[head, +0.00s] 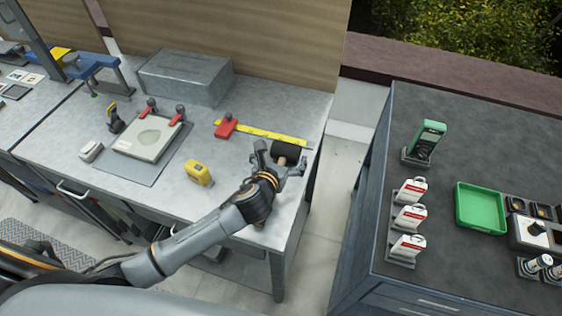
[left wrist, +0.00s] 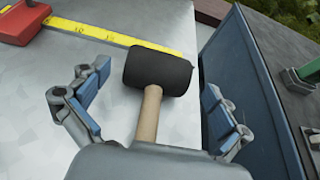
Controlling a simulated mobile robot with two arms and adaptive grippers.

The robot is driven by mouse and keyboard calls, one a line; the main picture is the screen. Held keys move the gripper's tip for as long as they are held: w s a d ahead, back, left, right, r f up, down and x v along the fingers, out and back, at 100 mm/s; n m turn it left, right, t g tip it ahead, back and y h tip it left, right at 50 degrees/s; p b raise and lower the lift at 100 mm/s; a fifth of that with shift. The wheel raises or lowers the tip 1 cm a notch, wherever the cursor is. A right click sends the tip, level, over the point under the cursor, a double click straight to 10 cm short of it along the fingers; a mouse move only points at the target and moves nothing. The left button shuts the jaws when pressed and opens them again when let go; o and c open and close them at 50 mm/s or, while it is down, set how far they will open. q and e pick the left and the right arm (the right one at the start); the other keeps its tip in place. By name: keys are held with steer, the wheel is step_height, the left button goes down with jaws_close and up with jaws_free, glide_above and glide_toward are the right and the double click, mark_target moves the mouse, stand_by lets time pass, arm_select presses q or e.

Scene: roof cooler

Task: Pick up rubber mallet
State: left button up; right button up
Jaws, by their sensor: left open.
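The rubber mallet (head: 287,150) lies on the grey metal workbench (head: 240,165), near its right edge. It has a black head and a light wooden handle. In the left wrist view the black mallet head (left wrist: 158,70) is just beyond the fingers, and the wooden handle (left wrist: 149,112) runs back between them. My left gripper (head: 279,160) is open, one finger on each side of the handle, with gaps on both sides. It also shows in the left wrist view (left wrist: 153,98). The lower end of the handle is hidden by the gripper body. My right gripper is not in view.
A yellow measuring strip (head: 262,134) lies just behind the mallet, with a red clamp-like tool (head: 227,126) at its left. A yellow tape measure (head: 198,173) stands left of my arm. A dark-topped cabinet (head: 455,130) stands to the right across a gap.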

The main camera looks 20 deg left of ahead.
mark_target(284, 150)
arm_select(q)
steer(key=x, duration=0.3)
steer(key=shift+w, duration=0.25)
steer(key=shift+s+r, duration=0.1)
steer(key=shift+r, duration=0.05)
steer(key=c, duration=1.6)
steer(key=shift+c, duration=0.2)
steer(key=shift+a+r, duration=0.1)
